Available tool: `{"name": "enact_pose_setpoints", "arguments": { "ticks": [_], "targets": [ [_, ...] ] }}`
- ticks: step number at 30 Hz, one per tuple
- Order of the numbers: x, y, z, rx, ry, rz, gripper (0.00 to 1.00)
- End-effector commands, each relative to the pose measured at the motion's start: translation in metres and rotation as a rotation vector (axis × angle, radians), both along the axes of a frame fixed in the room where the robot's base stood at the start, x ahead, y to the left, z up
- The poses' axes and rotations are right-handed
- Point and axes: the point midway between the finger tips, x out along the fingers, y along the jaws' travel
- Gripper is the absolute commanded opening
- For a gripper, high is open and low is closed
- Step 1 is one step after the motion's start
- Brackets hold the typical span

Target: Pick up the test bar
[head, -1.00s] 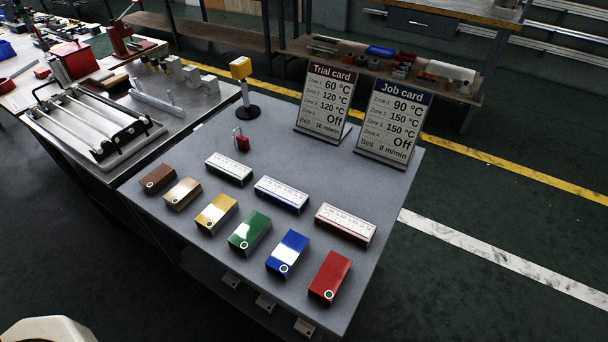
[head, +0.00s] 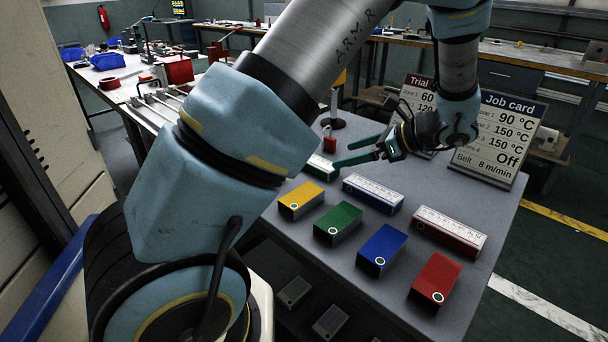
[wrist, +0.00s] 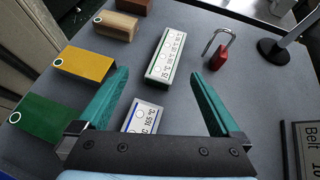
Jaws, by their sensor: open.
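My gripper (head: 333,155) is open and empty above the table, with two teal fingers. In the wrist view its fingertips (wrist: 158,75) are apart, with the white-topped bar with green edges (wrist: 165,57) lying beyond and between them. In the head view that bar (head: 321,167) is partly hidden by the fingers. A white-topped bar with blue edges (head: 373,192) lies beside it, and its end (wrist: 143,118) shows between the fingers near the palm. A white-topped bar with red edges (head: 449,231) lies farther right. I cannot tell which is the test bar.
Yellow (head: 301,200), green (head: 338,223), blue (head: 382,250) and red (head: 435,280) blocks stand in a row along the near side. A red padlock (wrist: 220,55) stands right of the green-edged bar. The job card (head: 497,140) stands at the far edge.

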Motion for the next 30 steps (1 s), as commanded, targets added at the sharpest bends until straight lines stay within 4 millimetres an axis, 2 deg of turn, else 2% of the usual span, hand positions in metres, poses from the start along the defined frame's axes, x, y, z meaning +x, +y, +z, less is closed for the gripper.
{"name": "enact_pose_setpoints", "arguments": {
  "ticks": [2,5,24,30],
  "targets": [
    [0.0,-0.013,-0.006,0.038,-0.01,-0.047,1.0],
    [0.004,-0.014,-0.007,0.058,-0.014,-0.067,1.0],
    [0.049,0.048,-0.04,0.056,-0.012,-0.061,1.0],
    [0.059,0.06,-0.051,0.054,-0.014,-0.063,1.0]
  ]
}}
